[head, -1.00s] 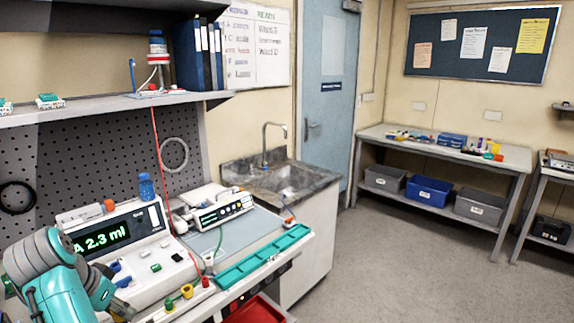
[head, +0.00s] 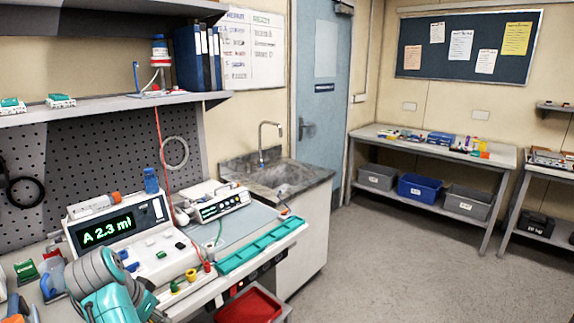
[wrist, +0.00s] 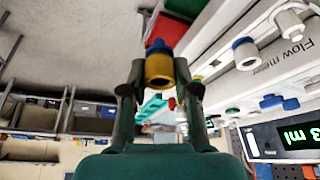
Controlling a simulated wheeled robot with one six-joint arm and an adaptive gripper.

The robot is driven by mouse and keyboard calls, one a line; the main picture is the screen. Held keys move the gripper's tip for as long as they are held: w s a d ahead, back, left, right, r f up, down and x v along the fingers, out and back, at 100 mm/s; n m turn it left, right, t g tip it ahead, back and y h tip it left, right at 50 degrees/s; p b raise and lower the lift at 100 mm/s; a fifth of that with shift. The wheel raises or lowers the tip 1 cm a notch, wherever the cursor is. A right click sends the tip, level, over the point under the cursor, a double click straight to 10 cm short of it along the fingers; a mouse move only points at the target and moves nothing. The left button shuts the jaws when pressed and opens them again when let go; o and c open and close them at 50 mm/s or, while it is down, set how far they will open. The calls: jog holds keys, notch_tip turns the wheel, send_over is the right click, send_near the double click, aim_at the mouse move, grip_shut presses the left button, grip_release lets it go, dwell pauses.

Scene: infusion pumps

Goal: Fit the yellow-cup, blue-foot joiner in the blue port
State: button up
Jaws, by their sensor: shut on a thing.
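In the wrist view, my gripper (wrist: 159,78) is shut on the joiner (wrist: 159,69), which has a yellow cup and a blue foot. The blue foot points away from my gripper, toward the top of the picture. A blue-ringed white port (wrist: 245,54) is on the pump's white face, to the right of the joiner and apart from it. In the head view my arm (head: 105,285) is at the lower left in front of the pump (head: 118,232). The gripper and joiner cannot be made out there.
The pump screen reads "A 2.3 ml". A white port (wrist: 289,24) and a green-ringed port (wrist: 232,112) flank the blue one. A red bin (head: 250,306) is below.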

jog(key=w+d+f+m+h, duration=0.1)
jog(key=w+d+f+m, duration=0.15)
jog(key=d+f, duration=0.85)
jog(key=w+d+f+m, duration=0.1)
jog(key=w+d+f, duration=0.2)
jog(key=d+f, duration=0.8)
jog(key=s+d+f+m, duration=0.1)
jog(key=s+d+f, duration=0.3)
jog(key=d, duration=0.9)
jog(key=s+d+f+m+g+h, duration=0.1)
jog(key=s+d+f, duration=0.3)
jog(key=d, duration=0.9)
jog(key=shift+s+m+g, duration=0.3)
jog(key=shift+m, duration=0.45)
